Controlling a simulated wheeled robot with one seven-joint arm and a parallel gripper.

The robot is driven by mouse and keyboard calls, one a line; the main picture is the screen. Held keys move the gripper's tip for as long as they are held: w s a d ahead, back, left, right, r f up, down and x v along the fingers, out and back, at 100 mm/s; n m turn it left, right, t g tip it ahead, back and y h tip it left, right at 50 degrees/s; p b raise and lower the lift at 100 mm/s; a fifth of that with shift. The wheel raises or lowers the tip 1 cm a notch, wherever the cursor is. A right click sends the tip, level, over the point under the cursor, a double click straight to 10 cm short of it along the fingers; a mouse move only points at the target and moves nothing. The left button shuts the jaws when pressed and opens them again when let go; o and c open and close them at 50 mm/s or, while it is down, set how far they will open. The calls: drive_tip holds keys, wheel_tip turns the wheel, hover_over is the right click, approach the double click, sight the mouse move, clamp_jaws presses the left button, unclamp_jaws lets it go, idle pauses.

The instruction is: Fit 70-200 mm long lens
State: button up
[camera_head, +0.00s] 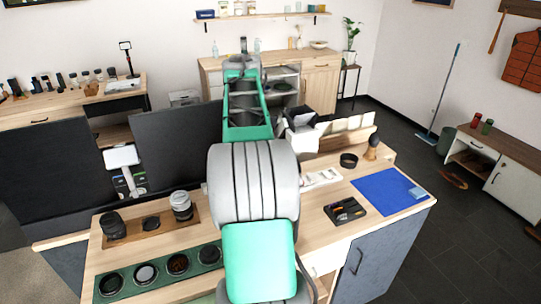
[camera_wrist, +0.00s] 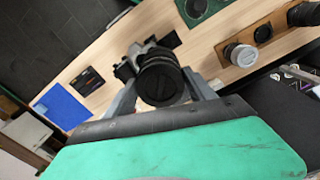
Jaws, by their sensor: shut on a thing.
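In the wrist view, my gripper (camera_wrist: 162,92) is shut on a black lens (camera_wrist: 162,82), with one finger at each side of its barrel. The lens's round dark front faces the wrist camera. A silver and black camera body (camera_wrist: 128,66) shows directly behind the lens; I cannot tell whether the two are joined. In the head view, my arm hides the gripper, this lens and the camera. A wooden tray (camera_head: 136,237) holds a pale silver lens (camera_head: 181,205), a black lens (camera_head: 111,224) and a low black piece (camera_head: 151,223). I cannot tell which lens is the 70-200 mm.
A green tray with round wells (camera_head: 128,295) lies along the front edge. A blue mat (camera_head: 385,192) and a black tray of small items (camera_head: 345,211) lie at the right. Dark monitors (camera_head: 50,165) stand at the left.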

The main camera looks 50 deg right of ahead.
drive_tip(key=shift+m, duration=0.7)
drive_tip(key=s+d, duration=0.1)
drive_tip(key=d, duration=0.1)
drive_tip(key=s+d+r, duration=0.1)
drive_tip(key=s+d, duration=0.1)
drive_tip(key=shift+s+d, duration=0.3)
wheel_tip(320, 180, down, 7)
drive_tip(key=b, duration=0.7)
drive_tip(key=shift+s+a+f+b, duration=0.1)
drive_tip(key=shift+a+f+b, duration=0.1)
drive_tip(key=shift+f+b, duration=0.6)
idle(1.9)
